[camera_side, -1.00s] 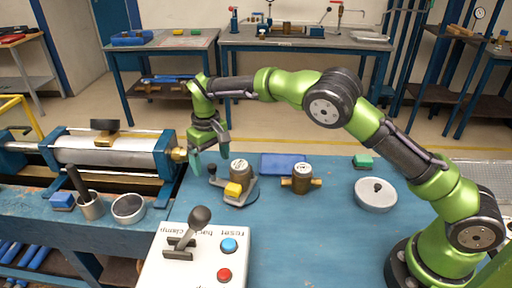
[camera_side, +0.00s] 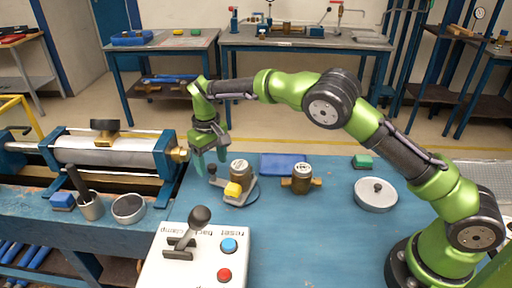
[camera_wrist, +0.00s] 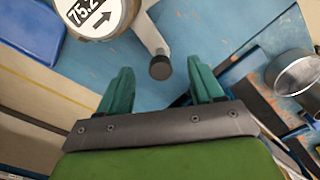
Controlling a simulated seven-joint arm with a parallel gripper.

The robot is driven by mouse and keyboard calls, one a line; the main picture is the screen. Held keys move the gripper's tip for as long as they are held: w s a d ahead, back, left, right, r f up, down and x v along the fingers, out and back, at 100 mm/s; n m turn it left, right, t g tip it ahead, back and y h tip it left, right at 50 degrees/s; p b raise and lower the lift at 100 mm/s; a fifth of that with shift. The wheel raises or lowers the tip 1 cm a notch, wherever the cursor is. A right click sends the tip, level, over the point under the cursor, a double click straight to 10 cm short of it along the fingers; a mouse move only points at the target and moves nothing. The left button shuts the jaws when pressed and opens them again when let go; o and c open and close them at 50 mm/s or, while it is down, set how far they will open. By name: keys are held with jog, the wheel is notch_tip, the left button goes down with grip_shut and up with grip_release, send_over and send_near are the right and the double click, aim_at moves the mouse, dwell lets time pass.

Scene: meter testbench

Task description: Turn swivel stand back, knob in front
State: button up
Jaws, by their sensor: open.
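The swivel stand (camera_side: 246,194) is a grey bracket on a dark round base on the blue bench. It carries a brass meter (camera_side: 240,169) with a white dial and a yellow block (camera_side: 233,189). Its black knob (camera_side: 212,169) stands at the stand's left end, towards the cylinder. In the wrist view the knob (camera_wrist: 160,67) shows at the end of a grey arm, and the meter's dial (camera_wrist: 92,14) reads 75.2 with an arrow. My gripper (camera_side: 211,168) is open and points down at the knob. In the wrist view its green fingers (camera_wrist: 158,68) appear on either side of the knob, without visible contact.
A second brass meter (camera_side: 301,180) and a blue pad (camera_side: 281,164) lie right of the stand. A control box (camera_side: 196,260) with a lever stands in front. A large cylinder (camera_side: 110,155) is at left.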

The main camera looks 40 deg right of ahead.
jog(key=shift+w+d, duration=0.25)
jog(key=shift+d, duration=0.45)
jog(key=shift+w+d, duration=0.2)
jog(key=shift+d, duration=1.9)
jog(key=shift+s+d, duration=0.2)
jog(key=shift+d, duration=0.4)
jog(key=shift+o, duration=0.3)
jog(key=o, duration=0.4)
